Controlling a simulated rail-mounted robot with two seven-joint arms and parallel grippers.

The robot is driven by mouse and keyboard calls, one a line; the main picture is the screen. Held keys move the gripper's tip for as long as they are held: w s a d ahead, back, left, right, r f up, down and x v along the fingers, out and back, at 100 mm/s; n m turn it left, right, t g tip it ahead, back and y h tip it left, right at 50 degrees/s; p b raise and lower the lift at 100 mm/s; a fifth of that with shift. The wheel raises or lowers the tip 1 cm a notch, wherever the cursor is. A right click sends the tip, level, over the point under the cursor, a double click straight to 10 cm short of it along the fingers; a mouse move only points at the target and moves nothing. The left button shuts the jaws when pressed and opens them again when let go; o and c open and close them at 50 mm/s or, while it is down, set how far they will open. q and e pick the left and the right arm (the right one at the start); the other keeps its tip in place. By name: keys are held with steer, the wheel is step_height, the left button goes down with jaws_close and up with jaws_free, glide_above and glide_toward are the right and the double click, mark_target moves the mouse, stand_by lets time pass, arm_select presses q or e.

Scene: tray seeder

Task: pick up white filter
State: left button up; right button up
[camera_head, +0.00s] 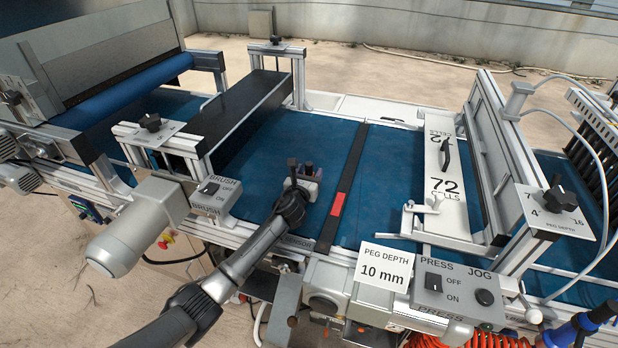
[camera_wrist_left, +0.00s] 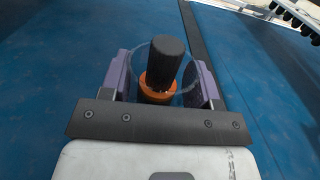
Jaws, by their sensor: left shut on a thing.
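My left gripper (camera_head: 303,180) is over the blue belt, just left of the dark cross strip. In the left wrist view its two purple-grey fingers (camera_wrist_left: 160,82) are shut on a clear round piece (camera_wrist_left: 190,70). Inside or behind that clear piece are an orange collar (camera_wrist_left: 158,88) and a tilted black cylinder (camera_wrist_left: 166,62). The fingers hide part of its sides, and the gripper's front bar hides its lower part. I cannot make out a plainly white filter; whether the clear piece is the filter, I cannot tell. My right gripper is not in view.
The blue belt (camera_head: 270,140) is bare around the gripper. A dark strip with a red patch (camera_head: 338,203) crosses it. A black-topped bridge (camera_head: 245,115) stands left, a white 72-cells plate (camera_head: 446,185) right. The brush switch box (camera_head: 215,195) and peg-depth sign (camera_head: 385,268) edge the near side.

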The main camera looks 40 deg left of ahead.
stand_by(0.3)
arm_select(q)
steer(key=shift+f, duration=0.2)
steer(key=o, duration=1)
steer(key=shift+r, duration=0.1)
